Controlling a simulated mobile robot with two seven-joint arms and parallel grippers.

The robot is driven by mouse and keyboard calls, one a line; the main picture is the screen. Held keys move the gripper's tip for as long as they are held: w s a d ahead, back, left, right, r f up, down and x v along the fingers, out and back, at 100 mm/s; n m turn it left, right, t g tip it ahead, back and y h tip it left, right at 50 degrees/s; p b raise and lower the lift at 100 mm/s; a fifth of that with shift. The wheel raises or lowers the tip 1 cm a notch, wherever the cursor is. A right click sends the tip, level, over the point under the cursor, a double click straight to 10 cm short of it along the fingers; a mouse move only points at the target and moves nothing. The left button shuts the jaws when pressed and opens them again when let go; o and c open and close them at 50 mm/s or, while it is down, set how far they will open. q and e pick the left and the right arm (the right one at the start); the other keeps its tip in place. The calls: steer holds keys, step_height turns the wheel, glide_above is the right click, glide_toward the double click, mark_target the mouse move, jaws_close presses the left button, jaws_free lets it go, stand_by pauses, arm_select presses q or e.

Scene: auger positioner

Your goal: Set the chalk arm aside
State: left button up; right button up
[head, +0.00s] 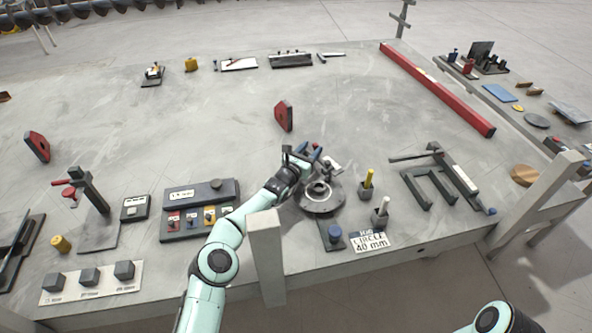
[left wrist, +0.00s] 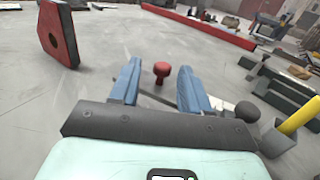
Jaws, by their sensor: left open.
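My left gripper (head: 308,155) is at a round dark metal disc (head: 320,205) with a pale ring on top, near the front middle of the table. Its two blue fingers (left wrist: 160,88) stand apart. A red mushroom-shaped knob (left wrist: 161,72) shows between them in the left wrist view, and nothing is visibly clamped. A thin dark bar lies behind the fingers, partly hidden. A small white part (head: 332,165) sits beside the gripper. I cannot tell for certain which of these parts is the chalk arm. My right gripper is out of view.
A red-faced block (head: 284,116) stands behind the gripper. To the right are a yellow chalk-like stick (head: 368,178) in a holder, a "CIRCLE 40 mm" card (head: 370,242) and a dark frame (head: 435,185). A control box (head: 200,205) stands left.

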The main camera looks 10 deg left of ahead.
arm_select(q)
steer(key=b, duration=0.1)
steer(key=s+b, duration=0.2)
steer(key=b, duration=0.1)
steer(key=shift+a+f, duration=0.25)
steer(key=shift+f, duration=0.05)
steer(key=v, duration=1)
steer(key=shift+s+r, duration=0.3)
steer(key=shift+r, duration=0.1)
